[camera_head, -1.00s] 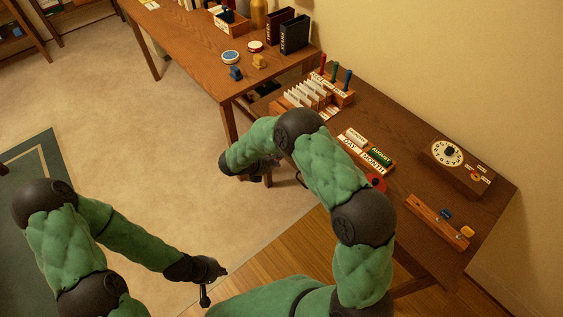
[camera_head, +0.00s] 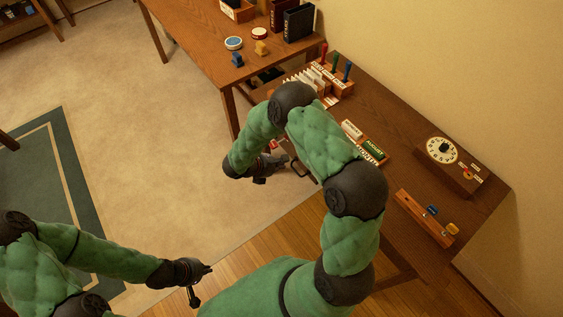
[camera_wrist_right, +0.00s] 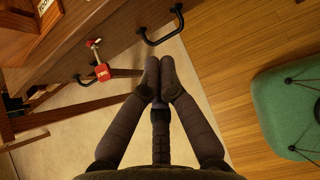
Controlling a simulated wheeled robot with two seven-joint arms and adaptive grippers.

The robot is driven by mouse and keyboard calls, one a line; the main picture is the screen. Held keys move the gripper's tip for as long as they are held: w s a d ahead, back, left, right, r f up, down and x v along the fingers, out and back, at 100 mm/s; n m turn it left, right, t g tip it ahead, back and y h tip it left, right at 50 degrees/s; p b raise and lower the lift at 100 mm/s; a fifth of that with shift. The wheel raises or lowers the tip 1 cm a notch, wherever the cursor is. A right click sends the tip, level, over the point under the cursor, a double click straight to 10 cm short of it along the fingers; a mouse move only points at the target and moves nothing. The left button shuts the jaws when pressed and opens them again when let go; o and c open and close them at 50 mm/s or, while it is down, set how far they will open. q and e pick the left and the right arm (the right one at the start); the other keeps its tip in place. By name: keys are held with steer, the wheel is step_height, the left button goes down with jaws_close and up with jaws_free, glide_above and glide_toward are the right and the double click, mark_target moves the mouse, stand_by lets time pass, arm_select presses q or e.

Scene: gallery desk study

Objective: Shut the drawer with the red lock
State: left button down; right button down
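The red lock (camera_wrist_right: 103,72) hangs beside a wooden front (camera_wrist_right: 120,42) in the right wrist view. One black bar handle (camera_wrist_right: 162,38) is to its right and another (camera_wrist_right: 86,80) to its left. How far any drawer stands out is unclear. My right gripper (camera_wrist_right: 162,66) has its fingertips together and empty, below the right-hand handle and apart from it. In the head view the right gripper (camera_head: 276,165) is beside the desk's front edge, partly behind my arm. My left gripper (camera_head: 193,298) hangs low over the floor, away from the desk; its finger gap is unclear.
The desk (camera_head: 400,125) holds a dial box (camera_head: 448,160), a card rack (camera_head: 310,78), month blocks (camera_head: 372,150) and a wooden strip (camera_head: 425,218). Another table (camera_head: 190,45) stands behind. A green padded shape (camera_wrist_right: 290,110) is right in the wrist view. Open floor lies left.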

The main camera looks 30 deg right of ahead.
steer(key=d+f+b, duration=0.3)
steer(key=d+f, duration=0.3)
steer(key=d, duration=0.4)
steer(key=shift+w, duration=0.4)
steer(key=shift+d, duration=0.15)
